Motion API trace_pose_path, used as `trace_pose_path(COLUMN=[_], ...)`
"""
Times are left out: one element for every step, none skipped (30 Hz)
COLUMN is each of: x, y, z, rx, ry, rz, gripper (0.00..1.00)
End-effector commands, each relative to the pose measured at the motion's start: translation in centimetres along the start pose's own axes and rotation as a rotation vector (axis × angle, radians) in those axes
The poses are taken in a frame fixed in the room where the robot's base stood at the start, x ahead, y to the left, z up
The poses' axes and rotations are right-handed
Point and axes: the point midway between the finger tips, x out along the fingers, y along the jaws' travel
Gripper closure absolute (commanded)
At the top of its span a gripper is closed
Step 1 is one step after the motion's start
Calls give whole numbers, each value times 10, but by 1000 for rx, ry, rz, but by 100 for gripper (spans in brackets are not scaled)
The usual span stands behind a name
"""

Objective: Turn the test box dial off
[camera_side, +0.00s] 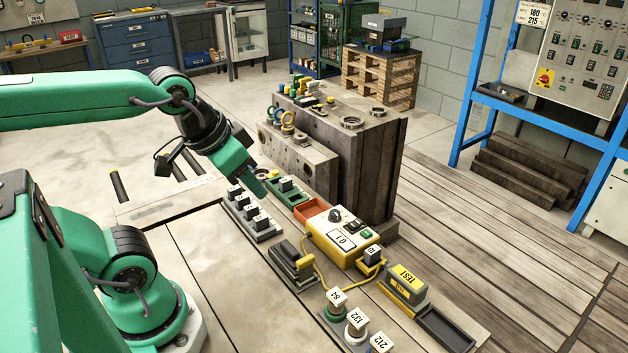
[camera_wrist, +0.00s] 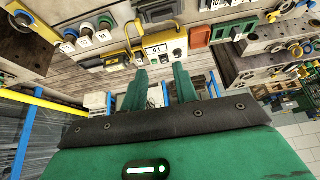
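The test box (camera_side: 342,237) is a cream and yellow box with a label and a cable, on the bench at the middle right of the side view. Its black dial (camera_side: 336,214) sits on top, beside small buttons; which setting it points to is too small to tell. In the wrist view the test box (camera_wrist: 158,48) appears beyond my fingertips. My gripper (camera_side: 258,184) hangs above the bench, left of and apart from the box. In the wrist view my gripper (camera_wrist: 160,75) has its two green fingers spread with nothing between them.
An orange tray (camera_side: 311,208) and a large steel mould (camera_side: 345,160) stand close behind the box. A row of labelled blocks (camera_side: 249,218) lies to its left. A yellow TEST block (camera_side: 404,283), a dark tray (camera_side: 446,328) and labelled knobs (camera_side: 337,298) are in front.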

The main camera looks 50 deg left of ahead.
Motion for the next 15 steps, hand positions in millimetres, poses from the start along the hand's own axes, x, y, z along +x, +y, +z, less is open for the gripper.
trace_pose_path(x=[0,1,1,2,2,4,4,6,7,9,11,13,16,18,21], y=[0,0,-1,-1,-1,-2,-2,-2,-3,-3,-4,-4,-5,-6,-6], z=[-2,-3,-5,-6,-8,-12,-14,-17,-22,-25,-29,-34,-38,-42,-48], rx=[10,19,37,52,71,101,126,153,194,227,261,310,348,386,438], ry=[-3,-6,-11,-16,-21,-30,-36,-44,-54,-64,-73,-86,-96,-106,-119], rz=[0,-1,-1,-1,-1,-1,-1,0,1,3,5,8,11,14,20], gripper=[61,55,53,53,53,53,53,53,53,53,53,53,53,53,53])
